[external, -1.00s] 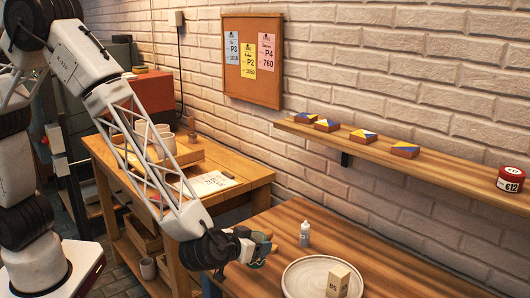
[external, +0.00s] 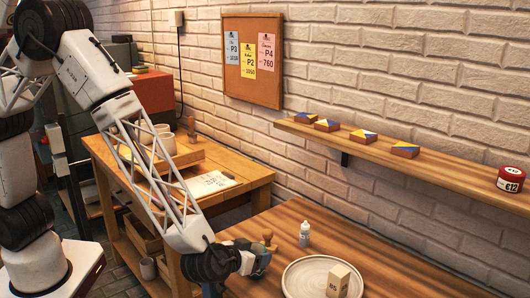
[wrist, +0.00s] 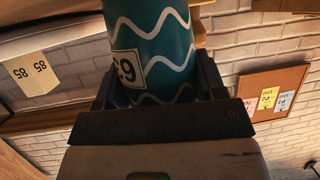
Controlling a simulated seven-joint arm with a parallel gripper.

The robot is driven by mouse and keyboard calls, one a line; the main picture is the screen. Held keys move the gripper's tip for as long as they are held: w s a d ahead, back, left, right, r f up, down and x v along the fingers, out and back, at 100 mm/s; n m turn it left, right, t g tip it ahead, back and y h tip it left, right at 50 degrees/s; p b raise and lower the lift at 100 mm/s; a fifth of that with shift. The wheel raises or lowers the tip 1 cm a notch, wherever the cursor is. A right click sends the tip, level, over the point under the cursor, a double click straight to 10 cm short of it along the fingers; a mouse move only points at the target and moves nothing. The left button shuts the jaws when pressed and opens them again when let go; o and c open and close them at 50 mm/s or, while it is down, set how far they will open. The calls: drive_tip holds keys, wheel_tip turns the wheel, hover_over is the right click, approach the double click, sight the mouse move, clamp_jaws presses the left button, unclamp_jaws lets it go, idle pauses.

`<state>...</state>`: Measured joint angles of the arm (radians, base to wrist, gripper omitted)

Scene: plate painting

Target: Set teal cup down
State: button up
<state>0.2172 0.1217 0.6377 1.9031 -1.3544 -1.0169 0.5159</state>
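The teal cup (wrist: 160,45) has white wavy lines and a pale label. In the wrist view it stands between the two dark fingers of my gripper (wrist: 160,95), which is shut on it. In the external view my gripper (external: 260,262) holds the cup low over the left part of the front table; the cup is small there and mostly hidden by the gripper. I cannot tell whether its bottom touches the table. A light wooden piece (external: 268,236) shows just above the gripper.
A wall shelf (external: 450,181) runs above. The tabletop (external: 400,270) right of the plate is clear.

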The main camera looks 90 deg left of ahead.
drive_tip(key=o, duration=0.5)
drive_tip(key=shift+c, duration=0.2)
drive_tip(key=shift+r, duration=0.2)
drive_tip(key=v, duration=1.2)
idle(0.4)
